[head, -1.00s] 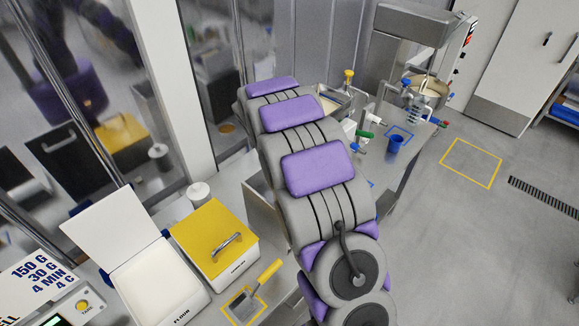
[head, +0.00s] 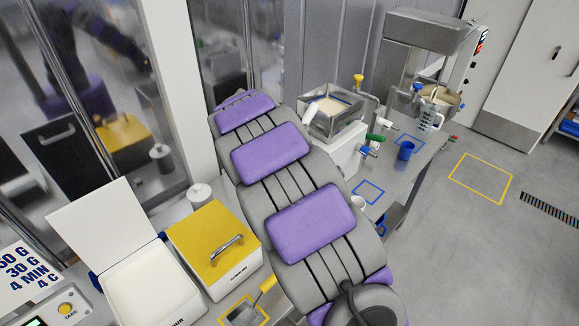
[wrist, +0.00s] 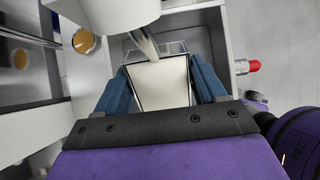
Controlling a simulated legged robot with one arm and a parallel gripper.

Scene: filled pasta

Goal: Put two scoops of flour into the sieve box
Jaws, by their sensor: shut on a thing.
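An open white box (head: 184,316) with a partly cut-off label stands at the lower left, filled with white flour (head: 148,286). A scoop (head: 267,285) with a yellow handle lies at a yellow-outlined spot, partly cut off below. My gripper is hidden behind my arm in the head view. In the wrist view, my gripper (wrist: 163,85) has its blue fingers either side of a pale square-topped thing (wrist: 162,82) with a thin dark rim and is shut on it. I cannot tell what that thing is. I cannot identify the sieve box for certain.
A yellow-lidded box (head: 205,240) stands beside the flour. A steel tray (head: 352,102) with pale contents sits at the back, near coloured taps. A mixer (head: 425,30), a jug (head: 428,120) and a blue cup (head: 405,150) are right. A red knob (wrist: 248,66) shows in the wrist view.

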